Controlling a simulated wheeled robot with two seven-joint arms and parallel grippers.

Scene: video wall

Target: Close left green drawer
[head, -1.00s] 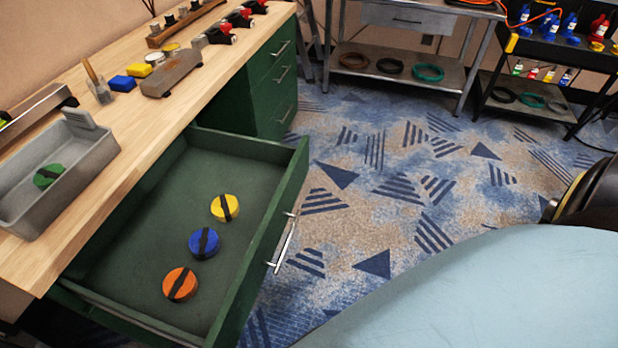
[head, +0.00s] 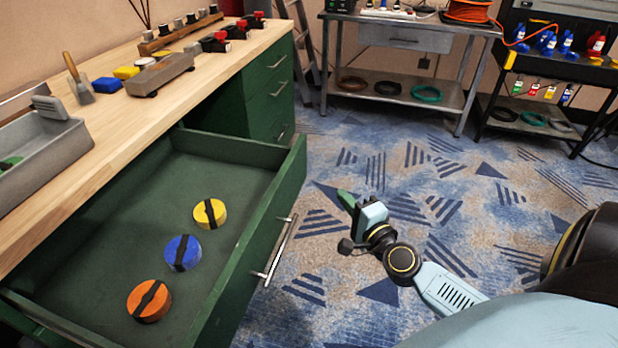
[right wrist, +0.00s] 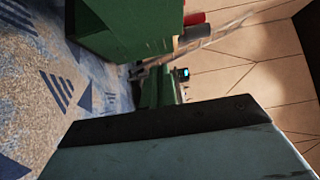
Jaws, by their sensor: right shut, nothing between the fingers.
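The left green drawer (head: 262,228) is pulled far out from under the wooden worktop in the head view. Its silver bar handle (head: 276,250) is on the outer front face. Inside lie a yellow puck (head: 221,212), a blue puck (head: 170,253) and an orange puck (head: 135,303), each with a dark band. My right gripper (head: 347,202) is shut and empty, with a green tip, in the air to the right of the drawer front and apart from the handle. Green furniture (right wrist: 130,25) shows tilted in the right wrist view. My left gripper is not in view.
The worktop (head: 115,135) carries a grey bin (head: 62,150), a brush and small blocks. A closed green drawer stack (head: 272,95) stands beyond the open drawer. A metal table (head: 410,30) and a black rack are at the back. The patterned carpet is open floor.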

